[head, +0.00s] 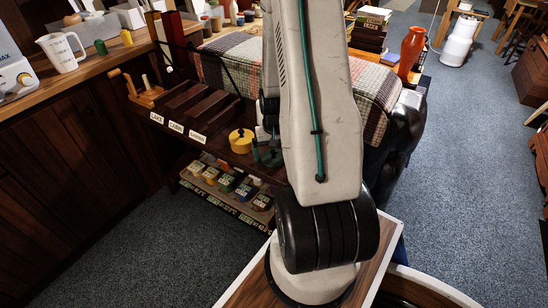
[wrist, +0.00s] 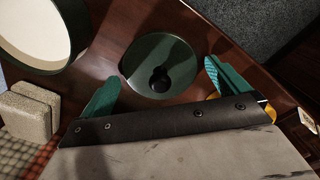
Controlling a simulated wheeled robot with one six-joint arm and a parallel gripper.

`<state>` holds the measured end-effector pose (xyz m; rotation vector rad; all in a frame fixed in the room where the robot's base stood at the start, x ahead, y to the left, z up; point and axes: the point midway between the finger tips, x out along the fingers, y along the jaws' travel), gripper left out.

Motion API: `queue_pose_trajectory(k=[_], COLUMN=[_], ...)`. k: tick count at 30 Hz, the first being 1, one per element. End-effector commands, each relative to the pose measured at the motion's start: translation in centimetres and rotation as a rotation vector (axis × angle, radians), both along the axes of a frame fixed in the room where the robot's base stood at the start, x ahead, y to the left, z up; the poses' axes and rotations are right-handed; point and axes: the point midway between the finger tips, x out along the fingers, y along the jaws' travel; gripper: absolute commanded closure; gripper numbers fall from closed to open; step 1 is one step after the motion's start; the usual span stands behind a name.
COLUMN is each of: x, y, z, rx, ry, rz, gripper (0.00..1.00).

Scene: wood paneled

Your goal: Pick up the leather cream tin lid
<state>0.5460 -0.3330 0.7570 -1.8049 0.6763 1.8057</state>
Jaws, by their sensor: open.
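The tin lid (wrist: 180,62) is a dark green disc with a black knob, lying flat on a brown wooden surface in the wrist view. My gripper (wrist: 165,90) is open, with one teal finger at each side of the lid's near part. The fingers look apart from the lid; their height above it is hard to judge. A round tin with a dark green rim and a pale cream inside (wrist: 35,28) is at the upper left. In the head view my gripper (head: 268,154) is over the shelf, and my arm hides much around it.
Beige blocks (wrist: 27,117) and a checkered cloth (wrist: 20,158) are at the left in the wrist view. A yellow round container (head: 241,141) stands left of my gripper on the shelf (head: 215,148). Small jars (head: 228,181) fill a lower rack. Carpet is clear at left.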

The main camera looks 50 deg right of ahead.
Motion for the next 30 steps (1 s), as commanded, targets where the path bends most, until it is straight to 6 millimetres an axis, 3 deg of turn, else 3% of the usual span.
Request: queue_pose_trajectory(k=[5,9,23,30], x=[0.0,0.0,0.0,0.1], y=[0.0,0.0,0.0,-0.1], z=[0.0,0.0,0.6,3.8], rx=[-0.001,0.000,-0.001,-0.004], ry=[-0.001,0.000,-0.002,-0.005], rz=[0.000,0.000,0.000,0.000], gripper=[0.00,0.39,0.39,0.39])
